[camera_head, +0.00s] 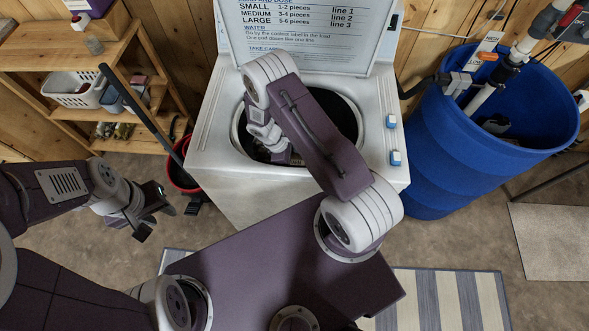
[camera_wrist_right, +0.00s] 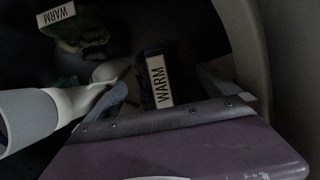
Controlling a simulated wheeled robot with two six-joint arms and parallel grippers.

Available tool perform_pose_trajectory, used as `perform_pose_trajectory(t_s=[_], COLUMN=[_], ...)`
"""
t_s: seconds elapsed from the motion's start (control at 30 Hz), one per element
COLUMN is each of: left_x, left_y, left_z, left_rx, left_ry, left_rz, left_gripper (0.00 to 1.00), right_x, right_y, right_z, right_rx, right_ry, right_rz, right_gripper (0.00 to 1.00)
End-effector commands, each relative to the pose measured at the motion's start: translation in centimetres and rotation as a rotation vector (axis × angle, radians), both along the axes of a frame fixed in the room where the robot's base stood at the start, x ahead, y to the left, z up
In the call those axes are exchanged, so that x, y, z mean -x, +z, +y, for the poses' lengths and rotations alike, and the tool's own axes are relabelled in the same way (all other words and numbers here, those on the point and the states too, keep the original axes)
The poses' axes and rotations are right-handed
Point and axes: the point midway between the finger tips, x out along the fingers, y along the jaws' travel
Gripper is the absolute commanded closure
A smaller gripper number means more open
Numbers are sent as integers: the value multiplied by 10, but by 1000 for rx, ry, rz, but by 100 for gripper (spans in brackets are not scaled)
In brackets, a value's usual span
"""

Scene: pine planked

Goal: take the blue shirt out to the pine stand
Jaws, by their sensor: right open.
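A dark, bluish cloth (camera_wrist_right: 150,60) with a white WARM label lies in the dim drum in the right wrist view. It may be the blue shirt, but the dark hides its shape. My right gripper (camera_wrist_right: 168,82) is open, its fingers either side of this cloth; I cannot tell if they touch it. In the head view my right arm reaches down into the washer (camera_head: 230,178), and its fingers are hidden. My left gripper (camera_head: 158,219) is open and empty over the floor. The pine stand (camera_head: 35,47) is at the upper left, with shelves.
A greenish cloth (camera_wrist_right: 85,38) with another WARM label lies further back in the drum, and a pale rounded part (camera_wrist_right: 30,120) is at left. A blue barrel (camera_head: 445,140) stands right of the washer. A red bucket (camera_head: 178,176) stands between washer and stand. A striped rug (camera_head: 450,297) lies in front.

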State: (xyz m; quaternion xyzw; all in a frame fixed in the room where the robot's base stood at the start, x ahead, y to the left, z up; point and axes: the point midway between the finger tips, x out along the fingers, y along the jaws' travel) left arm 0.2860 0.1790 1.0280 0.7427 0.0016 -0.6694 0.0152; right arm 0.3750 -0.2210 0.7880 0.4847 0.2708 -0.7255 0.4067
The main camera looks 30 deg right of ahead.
Motion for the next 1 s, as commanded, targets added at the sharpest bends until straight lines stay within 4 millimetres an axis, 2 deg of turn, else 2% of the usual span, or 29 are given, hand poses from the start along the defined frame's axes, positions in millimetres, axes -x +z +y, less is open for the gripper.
perform_pose_trajectory(t_s=[0.17,0.4,0.43,0.6,0.63,0.87,0.9,0.93,1.0], left_x=[0,0,0,0,0,0,0,0,0], left_y=[3,3,3,3,3,3,3,3,3], left_z=[0,0,0,0,0,0,0,0,0], left_rx=[0,0,0,0,0,0,0,0,0], left_ry=[0,0,0,0,0,0,0,0,0], left_rz=[0,0,0,0,0,0,0,0,0], left_gripper=[64,64,64,64,64,64,64,64,64], right_x=[7,6,6,7,7,7,6,6,6], right_y=[-26,-30,-30,-30,-30,-29,-28,-27,-21], right_z=[-9,-11,-11,-10,-10,-11,-11,-11,-11], right_rx=[1,-1,0,0,0,0,0,0,0], right_ry=[0,-1,-1,0,0,0,0,0,0], right_rz=[3,-1,0,0,0,0,0,0,0], right_gripper=[0,0,3,50,56,57,66,66,83])
